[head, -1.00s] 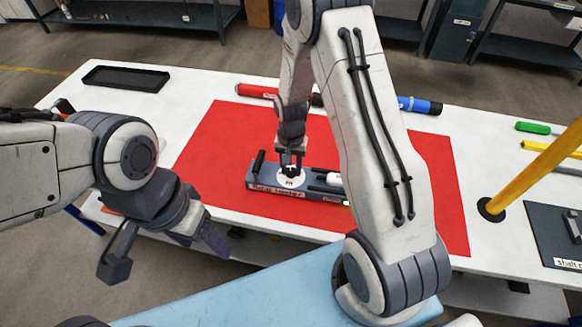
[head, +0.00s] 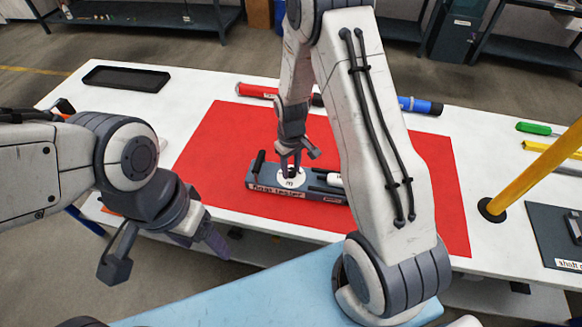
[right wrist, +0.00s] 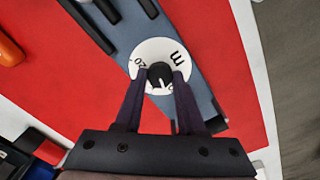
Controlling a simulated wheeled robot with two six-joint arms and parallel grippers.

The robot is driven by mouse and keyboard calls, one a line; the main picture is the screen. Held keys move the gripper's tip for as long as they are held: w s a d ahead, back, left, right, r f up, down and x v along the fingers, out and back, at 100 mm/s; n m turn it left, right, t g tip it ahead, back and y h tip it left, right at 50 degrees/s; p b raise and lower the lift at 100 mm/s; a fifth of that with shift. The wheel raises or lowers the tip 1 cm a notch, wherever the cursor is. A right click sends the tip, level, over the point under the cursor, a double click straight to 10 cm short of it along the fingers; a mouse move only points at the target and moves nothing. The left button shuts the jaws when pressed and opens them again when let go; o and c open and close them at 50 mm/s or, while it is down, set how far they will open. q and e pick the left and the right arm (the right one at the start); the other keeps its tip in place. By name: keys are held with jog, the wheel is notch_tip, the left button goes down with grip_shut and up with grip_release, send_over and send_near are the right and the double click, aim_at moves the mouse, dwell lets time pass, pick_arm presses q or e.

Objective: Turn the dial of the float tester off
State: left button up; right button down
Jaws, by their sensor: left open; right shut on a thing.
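The float tester (head: 263,181) is a blue-grey box with a printed label, standing on the red mat (head: 215,150). Its dial (head: 291,183) is a white disc with black markings; in the right wrist view the dial (right wrist: 158,47) has a black knob (right wrist: 159,75) at its centre, with a pale pointer mark towards the bottom of the picture. My right gripper (head: 291,172) is shut on the knob from above, and its fingers (right wrist: 159,79) hide part of the disc's lower markings. My left gripper (head: 165,252) is open and empty, off the table's front edge.
Dark bars and a white-ended part lie along the tester's right side. A red tube (head: 256,91) and a blue tube (head: 420,105) lie behind. A black tray (head: 126,78) is at back left, a yellow post (head: 535,168) at right.

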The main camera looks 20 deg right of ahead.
aim_at(291, 171)
jog(key=shift+n, duration=0.6)
jog(key=c, duration=0.5)
grip_release()
notch_tip(291, 171, up, 10)
jog(key=b, duration=0.1)
jog(key=shift+r, duration=0.25)
